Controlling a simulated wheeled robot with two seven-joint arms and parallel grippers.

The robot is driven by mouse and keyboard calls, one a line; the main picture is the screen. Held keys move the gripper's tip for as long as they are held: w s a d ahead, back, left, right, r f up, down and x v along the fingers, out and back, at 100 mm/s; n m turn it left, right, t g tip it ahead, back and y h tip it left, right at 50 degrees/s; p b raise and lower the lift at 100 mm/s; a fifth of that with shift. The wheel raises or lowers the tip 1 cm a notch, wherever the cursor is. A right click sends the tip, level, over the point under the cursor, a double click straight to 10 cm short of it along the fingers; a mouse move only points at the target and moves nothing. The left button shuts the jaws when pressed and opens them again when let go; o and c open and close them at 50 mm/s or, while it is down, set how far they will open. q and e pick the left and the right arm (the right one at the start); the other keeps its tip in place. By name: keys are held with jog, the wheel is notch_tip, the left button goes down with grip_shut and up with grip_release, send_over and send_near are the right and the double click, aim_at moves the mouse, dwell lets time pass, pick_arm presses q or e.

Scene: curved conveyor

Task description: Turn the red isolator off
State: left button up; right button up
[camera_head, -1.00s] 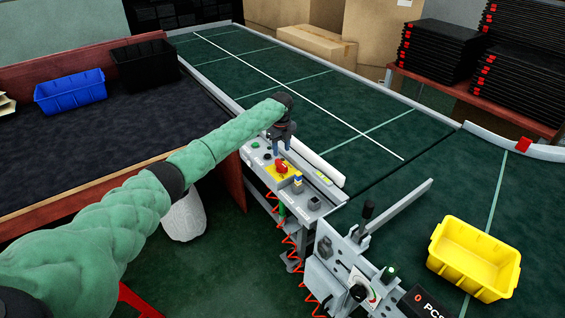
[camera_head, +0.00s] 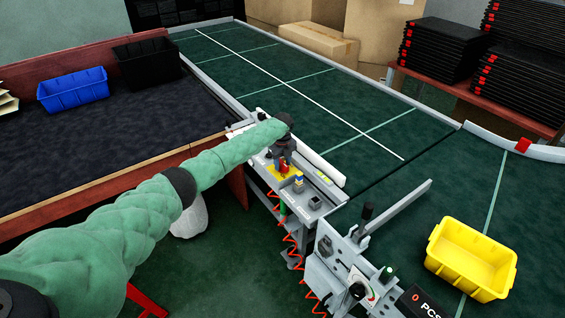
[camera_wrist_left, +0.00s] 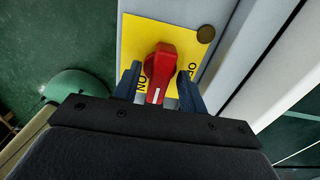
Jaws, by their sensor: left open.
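The red isolator (camera_wrist_left: 160,72) is a rotary knob on a yellow plate (camera_wrist_left: 144,32), with part of an "ON" label at its left and part of an "OFF" label at its right. The knob's white line points down toward my wrist in the left wrist view. My left gripper (camera_wrist_left: 161,85) is open, with one blue finger on each side of the knob; I cannot tell whether they touch it. In the head view my left gripper (camera_head: 281,160) is over the yellow plate (camera_head: 275,172), and the knob is mostly hidden by it. My right gripper is out of view.
The grey control panel (camera_head: 325,205) runs along the green conveyor (camera_head: 330,100), with a blue-and-yellow switch (camera_head: 298,183) near the isolator. A yellow bin (camera_head: 470,260) stands on the belt at right. Blue (camera_head: 73,91) and black (camera_head: 146,62) bins stand on the left bench.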

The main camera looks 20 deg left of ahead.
pick_arm(q)
grip_shut()
